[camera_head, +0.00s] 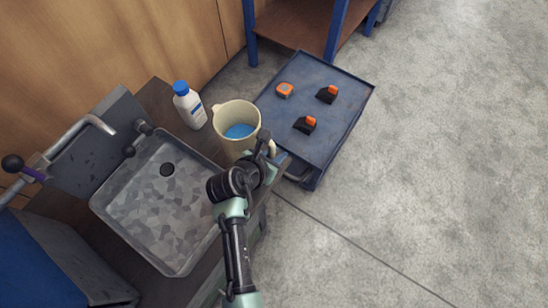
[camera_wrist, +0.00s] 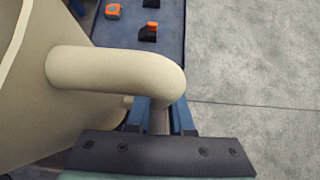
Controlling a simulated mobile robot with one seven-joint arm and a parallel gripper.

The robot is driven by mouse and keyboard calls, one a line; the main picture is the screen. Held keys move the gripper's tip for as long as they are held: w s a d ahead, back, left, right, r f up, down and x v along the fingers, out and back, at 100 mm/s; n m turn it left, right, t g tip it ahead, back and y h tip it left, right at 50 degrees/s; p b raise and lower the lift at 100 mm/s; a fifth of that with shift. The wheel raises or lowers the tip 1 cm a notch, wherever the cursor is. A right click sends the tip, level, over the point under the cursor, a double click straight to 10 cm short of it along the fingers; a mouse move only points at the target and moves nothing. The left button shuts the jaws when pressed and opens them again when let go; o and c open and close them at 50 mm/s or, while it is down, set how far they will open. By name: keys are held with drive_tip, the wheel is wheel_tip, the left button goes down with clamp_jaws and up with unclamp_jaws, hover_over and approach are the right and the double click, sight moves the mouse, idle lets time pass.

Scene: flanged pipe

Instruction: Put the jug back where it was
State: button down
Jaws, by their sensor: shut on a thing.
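The cream jug (camera_head: 228,112) stands upright at the right end of the sink counter, with blue liquid inside. Its spout points to the left and its handle faces right, toward my gripper. In the wrist view the jug's body (camera_wrist: 25,100) fills the left side and its thick curved handle (camera_wrist: 120,76) runs across to the right and bends down. My gripper (camera_wrist: 160,122) is shut on the handle, whose lower part passes between the fingers. In the head view my gripper (camera_head: 267,146) is partly hidden by my wrist. Whether the jug's base touches the counter is hidden.
A white bottle with a blue cap (camera_head: 188,106) stands left of the jug. The grey sink (camera_head: 158,205) and its tap (camera_head: 92,122) are further left. A blue cart (camera_head: 345,112) behind the jug carries a tape measure (camera_head: 285,90) and two black-and-orange items. The floor at right is clear.

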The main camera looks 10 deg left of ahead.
drive_tip(key=shift+w+f+b, duration=0.1)
drive_tip(key=shift+f+b, duration=0.5)
drive_tip(key=shift+f, duration=1.15)
drive_tip(key=shift+f, duration=0.1)
drive_tip(key=c, duration=0.8)
unclamp_jaws()
drive_tip(key=shift+f, duration=0.15)
